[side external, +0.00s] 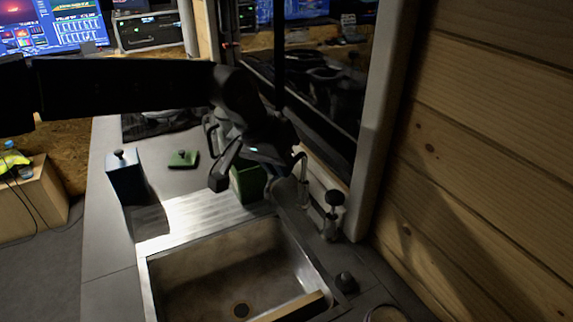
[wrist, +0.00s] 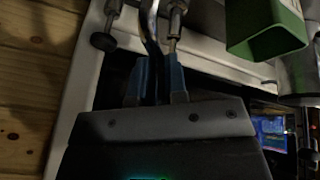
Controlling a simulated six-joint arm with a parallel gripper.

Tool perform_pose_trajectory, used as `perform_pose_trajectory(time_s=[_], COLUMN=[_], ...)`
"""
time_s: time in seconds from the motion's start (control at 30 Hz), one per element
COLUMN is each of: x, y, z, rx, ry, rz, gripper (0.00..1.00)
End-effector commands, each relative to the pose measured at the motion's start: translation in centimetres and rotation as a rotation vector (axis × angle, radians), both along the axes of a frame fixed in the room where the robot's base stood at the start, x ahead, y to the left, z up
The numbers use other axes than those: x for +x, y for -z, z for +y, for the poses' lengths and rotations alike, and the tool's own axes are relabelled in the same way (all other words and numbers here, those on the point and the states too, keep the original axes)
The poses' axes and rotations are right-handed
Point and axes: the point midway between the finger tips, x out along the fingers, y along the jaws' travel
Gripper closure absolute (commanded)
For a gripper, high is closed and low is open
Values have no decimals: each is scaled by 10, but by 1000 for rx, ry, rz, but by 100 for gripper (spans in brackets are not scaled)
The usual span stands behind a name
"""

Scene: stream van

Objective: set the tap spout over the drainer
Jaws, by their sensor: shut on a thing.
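The tap spout (wrist: 151,25) is a curved metal pipe; in the wrist view it runs down between the two blue-grey fingers of my gripper (wrist: 158,80). My gripper is shut on the spout. In the side view my gripper (side external: 284,185) is at the back edge of the sink, beside the window, and its dark body hides most of the spout; a thin curved metal part (side external: 302,164) shows just right of it. The ribbed metal drainer (side external: 195,216) lies left of my gripper, on the far side of the basin (side external: 205,270).
A dark-knobbed valve (side external: 333,199) is to the right. The drainer top looks clear.

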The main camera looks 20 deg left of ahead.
Motion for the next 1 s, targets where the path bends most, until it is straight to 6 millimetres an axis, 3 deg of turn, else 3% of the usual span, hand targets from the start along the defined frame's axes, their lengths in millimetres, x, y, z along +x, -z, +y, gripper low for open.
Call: perform_pose_trajectory(time_s=[0.5,1.0], x=[23,53], y=[0,0], z=[38,56], rx=[-2,0], ry=[485,910], rz=[2,-1], gripper=[100,100])
